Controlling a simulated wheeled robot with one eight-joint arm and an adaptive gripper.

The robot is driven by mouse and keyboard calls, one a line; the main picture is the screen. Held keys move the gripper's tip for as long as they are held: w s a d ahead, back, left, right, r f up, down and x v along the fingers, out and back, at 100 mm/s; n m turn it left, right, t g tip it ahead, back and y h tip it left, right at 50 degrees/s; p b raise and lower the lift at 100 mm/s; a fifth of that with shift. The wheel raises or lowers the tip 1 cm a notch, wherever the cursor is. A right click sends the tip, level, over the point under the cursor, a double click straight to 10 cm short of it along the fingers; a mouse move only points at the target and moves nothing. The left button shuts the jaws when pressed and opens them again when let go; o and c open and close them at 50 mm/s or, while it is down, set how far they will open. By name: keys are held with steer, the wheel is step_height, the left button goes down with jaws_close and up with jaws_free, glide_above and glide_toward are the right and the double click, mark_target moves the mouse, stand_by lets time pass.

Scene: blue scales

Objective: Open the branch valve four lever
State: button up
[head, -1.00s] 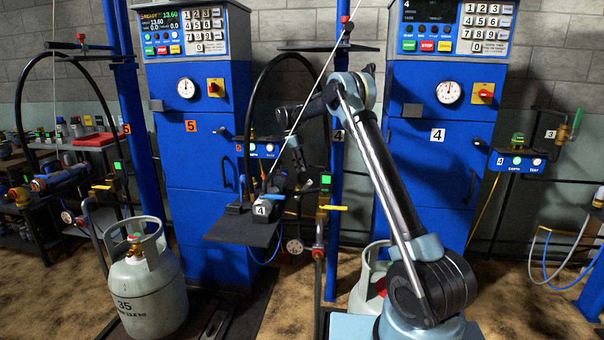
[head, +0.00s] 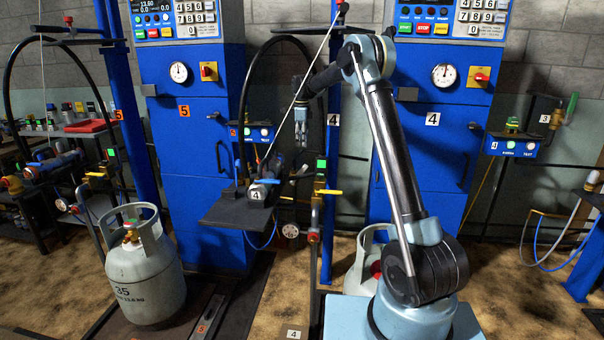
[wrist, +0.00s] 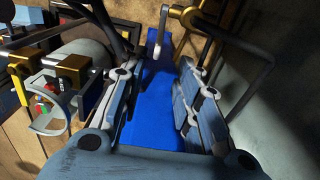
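The yellow lever (head: 328,192) that I take as branch valve four's lies roughly level in the head view. It is on a vertical pipe beside the blue post (head: 331,160), which carries a 4 label. My gripper (head: 302,138) hangs fingers-down, above and left of the lever and apart from it. In the wrist view, my gripper (wrist: 155,75) has its two fingers spread, with no held object visible between them. A blue surface shows behind the gap. I cannot clearly pick out the lever in the wrist view.
A dark shelf (head: 232,212) with a filling head tagged 4 stands left of the lever. A black hose (head: 243,95) arches above it. A grey cylinder (head: 146,275) stands at left, and another (head: 359,270) is partly behind my arm. Blue cabinets stand behind.

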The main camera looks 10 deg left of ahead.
mark_target(302, 170)
step_height(302, 170, down, 16)
steer(key=shift+r, duration=0.1)
stand_by(0.5)
jaws_close()
